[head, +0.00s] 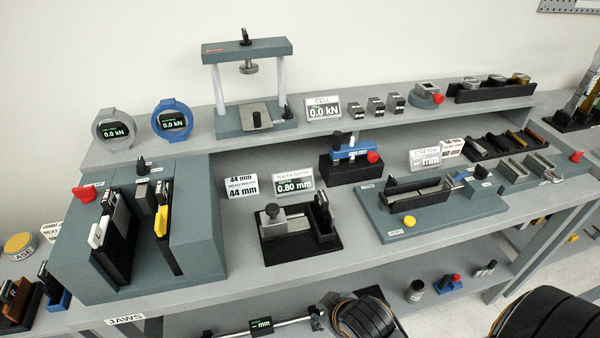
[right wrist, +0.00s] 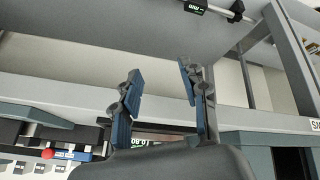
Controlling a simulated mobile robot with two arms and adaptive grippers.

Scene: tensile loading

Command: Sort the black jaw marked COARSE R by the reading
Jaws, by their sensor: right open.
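The tooth depth gauge (head: 283,214) stands near the middle of the bench, on a black base. A dark upright block (head: 323,212) sits at its right end; I cannot read a marking on it, so I cannot tell if it is the COARSE R jaw. The display (head: 294,182) behind reads 0.80 mm. Further dark jaw-like pieces (head: 112,228) stand in the grey fixture at left. My right gripper (right wrist: 160,72) is open and empty in the right wrist view, its two blue-padded fingers apart. My left gripper is not in view.
The load frame (head: 250,85) stands on the raised back shelf. A grey stretch fixture (head: 430,208) takes up the bench's right half. A tray with brown and dark pieces (head: 20,300) is at lower left. Bare bench top lies in front of the gauge.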

